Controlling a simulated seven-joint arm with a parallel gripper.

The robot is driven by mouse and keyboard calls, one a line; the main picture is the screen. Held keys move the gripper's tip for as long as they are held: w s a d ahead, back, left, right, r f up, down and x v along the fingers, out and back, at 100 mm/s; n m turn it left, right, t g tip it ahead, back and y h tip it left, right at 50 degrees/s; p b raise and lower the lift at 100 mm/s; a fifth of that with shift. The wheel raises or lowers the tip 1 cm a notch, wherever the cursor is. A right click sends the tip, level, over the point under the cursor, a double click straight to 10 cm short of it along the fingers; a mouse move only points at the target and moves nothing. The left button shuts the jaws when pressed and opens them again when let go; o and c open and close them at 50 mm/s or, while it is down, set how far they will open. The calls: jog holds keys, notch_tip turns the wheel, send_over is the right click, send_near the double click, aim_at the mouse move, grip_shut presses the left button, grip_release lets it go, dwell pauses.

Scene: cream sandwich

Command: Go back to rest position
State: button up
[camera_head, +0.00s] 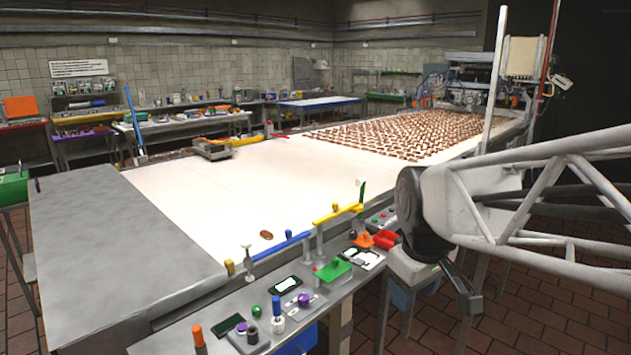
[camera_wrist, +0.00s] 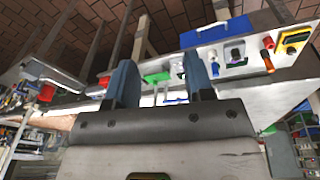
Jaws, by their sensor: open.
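In the wrist view my gripper (camera_wrist: 159,78) shows two blue-grey fingers standing well apart, with nothing held between them. Past the fingers is the edge of the control shelf with its coloured knobs, seen at a slant, and the tiled floor. In the head view a white truss-like arm with a dark rounded end reaches in from the right, beside the shelf. I cannot make out the gripper fingers clearly there. A single brown biscuit (camera_head: 266,235) lies on the white conveyor (camera_head: 205,205), apart from the arm.
The control shelf (camera_head: 235,298) carries knobs, buttons and a green block (camera_head: 333,270). Blue (camera_head: 281,246) and yellow (camera_head: 337,213) bars stand along the conveyor's near edge. Many biscuits (camera_head: 400,135) cover its far part. A grey metal plate (camera_head: 105,245) lies at left. Open floor shows at lower right.

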jog(key=s+d+f+m, duration=0.1)
jog(key=s+f+m, duration=0.1)
jog(key=s, duration=0.4)
jog(key=s+d+f+m, duration=0.1)
jog(key=s+f+m, duration=0.2)
jog(key=s+m, duration=0.1)
jog(key=shift+s+d, duration=0.3)
jog(key=shift+s, duration=0.6)
jog(key=shift+f, duration=0.1)
dwell(0.5)
